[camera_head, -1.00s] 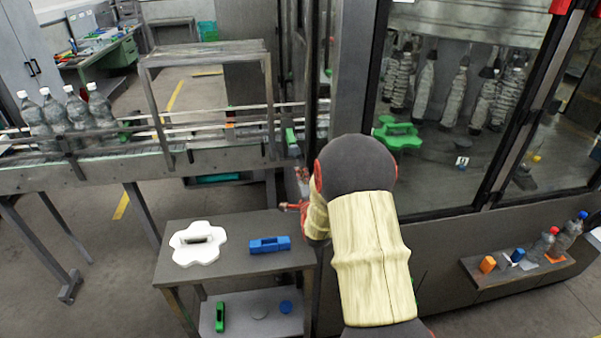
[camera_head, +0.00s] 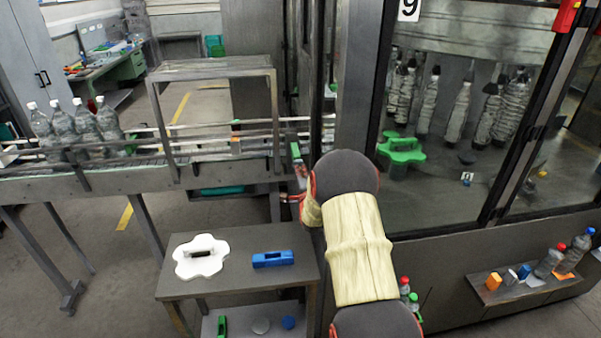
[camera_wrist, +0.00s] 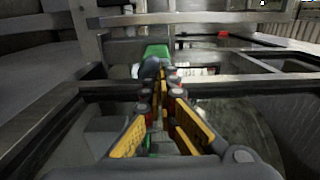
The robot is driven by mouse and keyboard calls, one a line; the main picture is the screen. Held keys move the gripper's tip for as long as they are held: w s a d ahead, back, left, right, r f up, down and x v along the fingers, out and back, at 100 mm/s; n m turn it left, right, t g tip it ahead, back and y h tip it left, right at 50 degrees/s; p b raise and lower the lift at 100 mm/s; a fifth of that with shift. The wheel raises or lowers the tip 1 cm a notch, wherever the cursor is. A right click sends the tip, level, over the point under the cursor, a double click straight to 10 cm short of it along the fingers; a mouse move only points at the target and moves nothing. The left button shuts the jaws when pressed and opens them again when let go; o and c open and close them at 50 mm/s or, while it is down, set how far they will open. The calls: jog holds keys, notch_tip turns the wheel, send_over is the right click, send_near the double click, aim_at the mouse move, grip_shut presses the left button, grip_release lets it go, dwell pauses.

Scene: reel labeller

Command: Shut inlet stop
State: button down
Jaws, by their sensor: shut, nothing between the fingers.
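The inlet stop appears to be the small green-topped part (camera_head: 295,149) at the machine end of the conveyor, beside the dark upright post. In the wrist view a green block (camera_wrist: 157,51) with a dark rounded piece below it lies just beyond my fingertips. My gripper (camera_wrist: 165,88) is shut and empty, its yellow-sided fingers pointing at that part. Contact cannot be told. In the head view my gripper (camera_head: 300,184) is mostly hidden by my arm, just below the green part.
A conveyor (camera_head: 150,180) with several bottles (camera_head: 88,122) runs in from the left. The glazed machine (camera_head: 440,130) stands close on the right.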

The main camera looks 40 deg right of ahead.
aim_at(296, 154)
jog(key=b+x, duration=0.6)
jog(key=x, duration=0.5)
jog(key=shift+w+d+f+b, duration=0.1)
jog(key=shift+b, duration=0.25)
jog(key=shift+r, duration=0.3)
jog(key=shift+r, duration=0.1)
